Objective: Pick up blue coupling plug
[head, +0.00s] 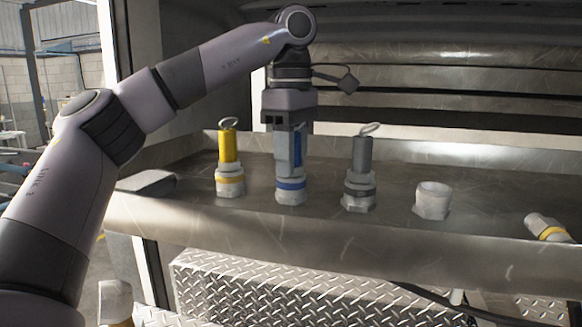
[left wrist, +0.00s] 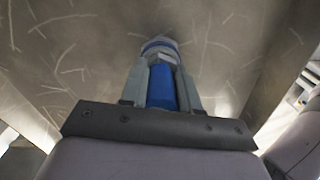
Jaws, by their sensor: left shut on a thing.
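The blue coupling plug (head: 299,158) stands upright in a blue-banded metal fitting (head: 290,190) in the tray, at the middle of the head view. My left gripper (head: 291,165) points straight down over it and is shut on the plug, with a finger hiding most of its body. In the left wrist view the blue plug body (left wrist: 161,88) shows between the two grey fingers, with the blue-banded fitting (left wrist: 159,46) beyond the fingertips. The plug's lower end is at the fitting; I cannot tell whether it is still seated. My right gripper is not in view.
A yellow plug (head: 228,147) in a yellow-banded fitting stands close on the left. A grey plug (head: 362,152) in its fitting stands close on the right. Farther right are an empty whitish fitting (head: 433,200) and a yellow-banded piece (head: 547,228) by the metal tray's front wall (head: 330,245).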

